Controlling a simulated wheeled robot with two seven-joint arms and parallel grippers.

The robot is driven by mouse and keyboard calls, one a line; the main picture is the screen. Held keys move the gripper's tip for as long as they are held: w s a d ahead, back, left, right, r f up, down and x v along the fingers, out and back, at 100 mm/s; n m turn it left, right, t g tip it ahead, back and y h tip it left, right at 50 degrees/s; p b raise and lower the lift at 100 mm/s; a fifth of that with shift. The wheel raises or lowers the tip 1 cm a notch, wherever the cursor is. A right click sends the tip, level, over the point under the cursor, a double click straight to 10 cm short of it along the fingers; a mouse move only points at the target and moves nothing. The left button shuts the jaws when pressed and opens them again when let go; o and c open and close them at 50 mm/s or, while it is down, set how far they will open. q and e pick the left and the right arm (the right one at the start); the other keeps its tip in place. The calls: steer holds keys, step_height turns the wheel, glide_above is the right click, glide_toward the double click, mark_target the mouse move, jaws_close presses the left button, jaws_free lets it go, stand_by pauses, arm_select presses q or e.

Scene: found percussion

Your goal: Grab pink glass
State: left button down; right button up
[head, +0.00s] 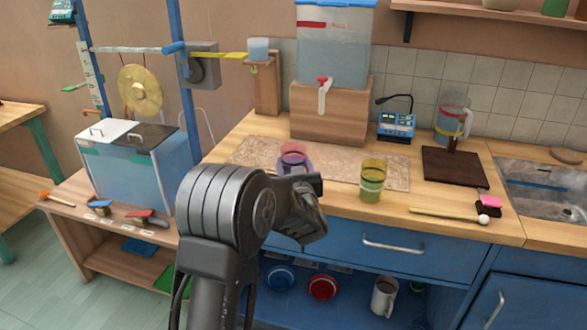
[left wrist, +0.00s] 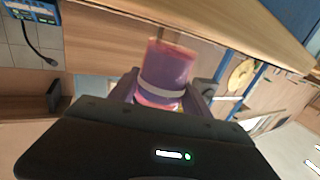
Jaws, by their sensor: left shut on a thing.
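The pink glass (head: 293,152) stands at the front of the counter, on or just above the mottled mat; I cannot tell whether its base touches. It has a pink rim and a purple lower part. My left gripper (head: 297,176) is shut on it from the near side, and my own arm hides its lower part. In the left wrist view, the glass (left wrist: 168,68) with a pale band sits between the two fingers of my left gripper (left wrist: 166,96). My right gripper is not in view.
A yellow-and-green glass (head: 371,184) stands close to the right. A water tank with a red tap (head: 323,84) stands on a wooden block (head: 330,122) behind. A dark board (head: 453,166) and a mallet (head: 450,215) lie farther right. The mat (head: 240,153) is bare at left.

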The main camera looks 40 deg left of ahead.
arm_select(q)
step_height(320, 180, up, 8)
steer(key=shift+p, duration=0.45)
steer(key=shift+r, duration=0.15)
